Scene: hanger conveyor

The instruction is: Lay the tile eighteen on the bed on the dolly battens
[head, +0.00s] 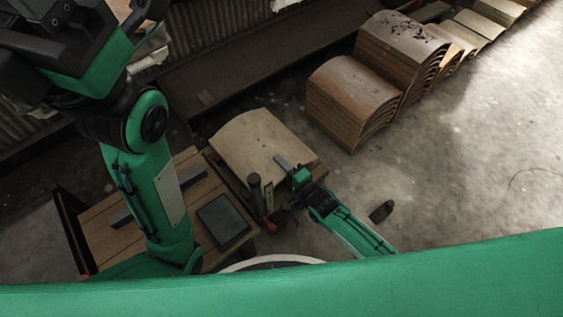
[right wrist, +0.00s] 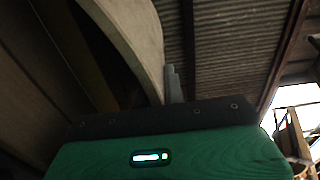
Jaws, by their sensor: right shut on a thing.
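A pale, curved tile (head: 258,140) shows in the head view, to the left of my right gripper. My right gripper (head: 283,162) has its fingers at the tile's right edge and is shut on it. In the right wrist view, a pale curved edge, likely of the tile (right wrist: 140,35), rises beside a grey finger (right wrist: 172,85). A wooden surface (head: 318,172) shows below the tile's right corner; the tile hides most of it, and I cannot tell whether they touch. No number is readable on the tile. My left arm crosses the left side, but its gripper is not in view.
A plank-topped wooden table (head: 105,240) with a dark flat pad (head: 224,220) stands at left front. A dark upright post (head: 255,188) stands near my right gripper. Stacks of curved brown tiles (head: 350,100) stand at the back right. The concrete floor at right is mostly clear.

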